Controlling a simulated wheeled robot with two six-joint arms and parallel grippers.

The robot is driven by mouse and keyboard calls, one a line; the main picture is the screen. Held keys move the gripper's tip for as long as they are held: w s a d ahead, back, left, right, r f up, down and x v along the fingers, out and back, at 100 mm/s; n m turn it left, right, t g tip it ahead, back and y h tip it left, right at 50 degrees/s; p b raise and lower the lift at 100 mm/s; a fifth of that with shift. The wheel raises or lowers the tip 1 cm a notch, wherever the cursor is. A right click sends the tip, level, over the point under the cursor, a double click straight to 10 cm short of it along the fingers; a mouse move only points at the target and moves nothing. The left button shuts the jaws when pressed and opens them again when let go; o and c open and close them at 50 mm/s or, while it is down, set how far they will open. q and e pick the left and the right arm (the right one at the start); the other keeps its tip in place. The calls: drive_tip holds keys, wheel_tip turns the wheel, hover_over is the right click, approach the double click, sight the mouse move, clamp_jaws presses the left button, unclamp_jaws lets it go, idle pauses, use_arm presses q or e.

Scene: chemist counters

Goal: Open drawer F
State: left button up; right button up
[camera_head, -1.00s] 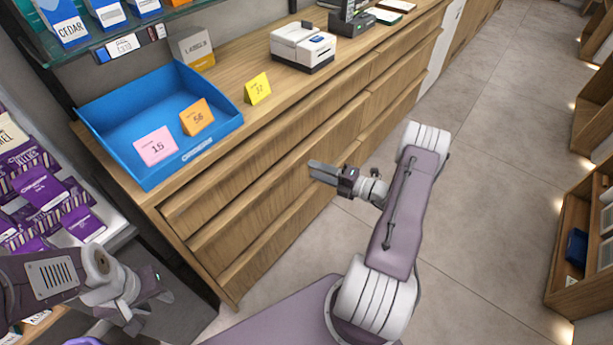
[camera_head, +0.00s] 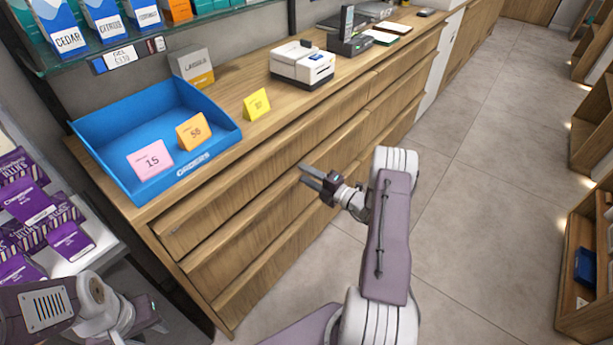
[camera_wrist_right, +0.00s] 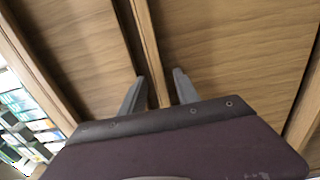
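The wooden counter has a left column of drawers (camera_head: 235,205) and a right column (camera_head: 372,123). All fronts look closed, and no letter is readable on any, so I cannot tell which is drawer F. My right gripper (camera_head: 311,178) is open and empty in front of the drawer fronts near where the columns meet. In the right wrist view my right gripper (camera_wrist_right: 160,78) has its fingers on either side of a wooden drawer edge (camera_wrist_right: 150,45); contact cannot be told. My left gripper (camera_head: 150,318) is low at the left, its fingers unclear.
On the counter stand a blue tray (camera_head: 100,127) with pink and orange cards, a yellow card (camera_head: 257,104), a labels box (camera_head: 191,67) and a white printer (camera_head: 302,66). Purple packets (camera_head: 35,205) fill a shelf at left. Open grey floor (camera_head: 475,190) lies to the right.

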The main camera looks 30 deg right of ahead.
drive_tip(key=shift+c, duration=0.4)
clamp_jaws()
drive_tip(key=shift+s, duration=0.1)
idle(0.8)
